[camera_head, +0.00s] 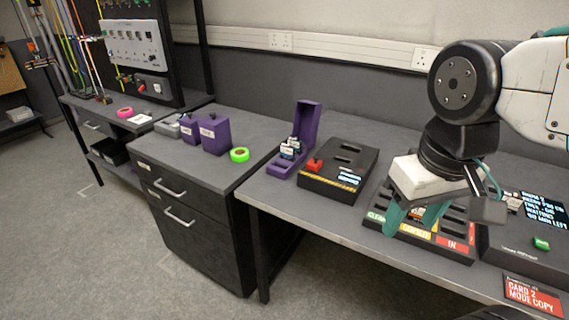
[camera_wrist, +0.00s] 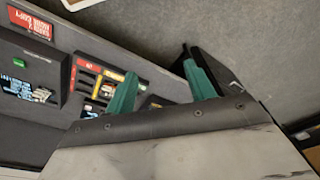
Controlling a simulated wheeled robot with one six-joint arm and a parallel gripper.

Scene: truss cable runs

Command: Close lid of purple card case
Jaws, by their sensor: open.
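The purple card case (camera_head: 284,163) stands on the bench left of a black device. Its tall lid (camera_head: 307,124) is up at the back, so the case is open. Several small cards (camera_head: 291,147) show inside it. My gripper (camera_head: 415,222) is well to the right of the case, over a slotted tray with coloured labels. In the wrist view, my gripper's green fingers (camera_wrist: 160,90) are apart with nothing between them. The purple card case does not show in the wrist view.
A black device (camera_head: 340,172) with a red part stands between the case and my gripper. The slotted tray (camera_head: 457,251) also shows in the wrist view (camera_wrist: 92,66). A green tape roll (camera_head: 239,155) and closed purple boxes (camera_head: 214,134) are on the left cabinet. A screen unit (camera_head: 520,262) stands right.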

